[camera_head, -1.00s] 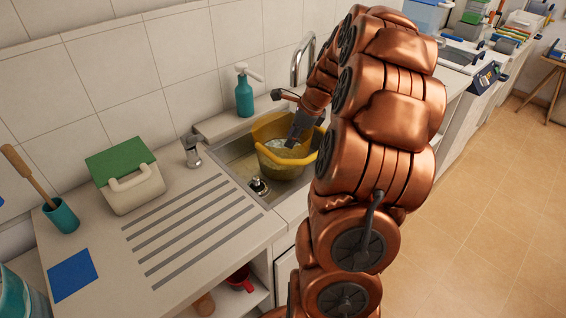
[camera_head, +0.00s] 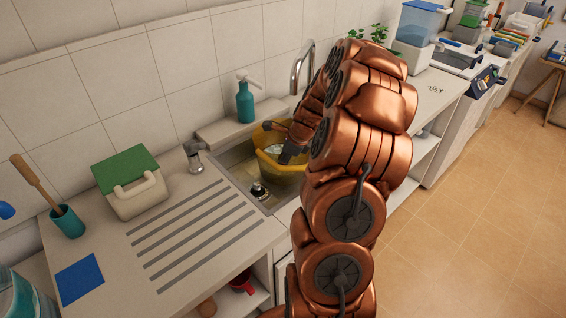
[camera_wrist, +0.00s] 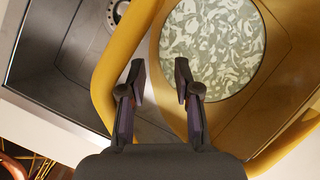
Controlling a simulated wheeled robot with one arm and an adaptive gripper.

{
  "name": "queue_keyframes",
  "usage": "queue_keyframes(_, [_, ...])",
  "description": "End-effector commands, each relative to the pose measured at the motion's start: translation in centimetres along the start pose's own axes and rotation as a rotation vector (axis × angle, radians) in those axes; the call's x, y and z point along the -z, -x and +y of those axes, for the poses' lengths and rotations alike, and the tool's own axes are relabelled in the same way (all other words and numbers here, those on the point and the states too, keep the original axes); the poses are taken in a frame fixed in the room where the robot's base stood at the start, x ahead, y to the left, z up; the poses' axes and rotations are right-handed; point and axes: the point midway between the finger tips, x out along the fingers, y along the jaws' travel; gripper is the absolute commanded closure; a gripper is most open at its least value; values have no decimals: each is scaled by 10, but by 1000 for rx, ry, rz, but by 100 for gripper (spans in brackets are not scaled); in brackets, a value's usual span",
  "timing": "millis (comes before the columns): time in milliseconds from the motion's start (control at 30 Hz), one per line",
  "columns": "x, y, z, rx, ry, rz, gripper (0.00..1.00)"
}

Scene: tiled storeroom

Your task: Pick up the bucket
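The yellow bucket (camera_head: 283,171) sits in the sink basin, partly hidden by my arm in the head view. In the wrist view its yellow rim or handle (camera_wrist: 104,78) curves past the left finger, and a round pale mottled patch (camera_wrist: 212,45) shows inside it. My gripper (camera_wrist: 159,64) is open, its two fingers apart with nothing clearly held between them. In the head view the gripper (camera_head: 290,152) is at the bucket's top, near the rim. I cannot tell whether the fingers touch the bucket.
The metal sink (camera_head: 236,163) has a drain fitting (camera_head: 259,190) and a tap (camera_head: 303,66). A teal soap bottle (camera_head: 245,103) stands behind it. The ribbed drainboard is clear.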

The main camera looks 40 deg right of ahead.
Motion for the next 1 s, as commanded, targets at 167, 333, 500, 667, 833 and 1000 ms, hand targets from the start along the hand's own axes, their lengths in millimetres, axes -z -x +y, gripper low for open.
queue_keyframes(167, [-1,-20,1,-4,0,0,68])
queue_keyframes(333, [-1,-29,0,0,0,0,68])
queue_keyframes(500, [0,-30,0,1,0,0,68])
queue_keyframes(667, [0,-30,0,1,0,0,82])
queue_keyframes(833, [0,-30,0,0,0,0,100])
queue_keyframes(1000, [0,-30,0,1,0,0,100])
